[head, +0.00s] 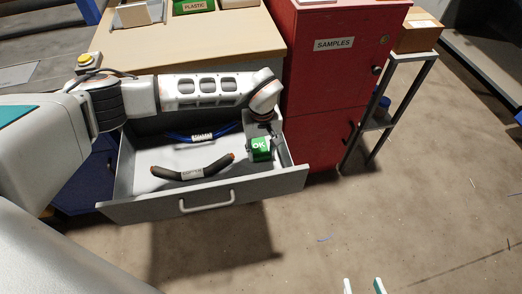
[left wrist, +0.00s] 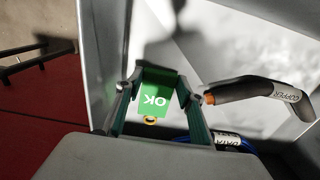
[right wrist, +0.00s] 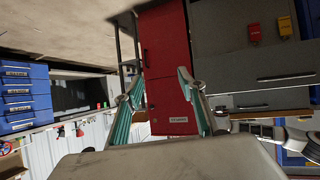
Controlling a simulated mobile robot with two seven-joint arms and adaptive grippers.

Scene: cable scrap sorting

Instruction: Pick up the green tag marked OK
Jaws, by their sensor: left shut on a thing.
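The green tag marked OK (head: 260,149) is in the right end of the open grey drawer (head: 248,190). My left gripper (head: 261,136) reaches down into the drawer and is shut on the tag. In the left wrist view the green tag (left wrist: 158,92) sits between the two fingers of my left gripper (left wrist: 160,84), with an orange-rimmed hole at its near edge. I cannot tell whether the tag touches the drawer floor. My right gripper (right wrist: 160,80) is open and empty, away from the drawer; its fingertips also show at the bottom of the head view (head: 363,286).
A dark cable piece labelled COPPER (head: 193,169) and a blue cable piece (head: 178,136) lie in the drawer. A red cabinet labelled SAMPLES (head: 335,80) stands close on the right, beside a small shelf stand (head: 380,120). The floor in front is clear.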

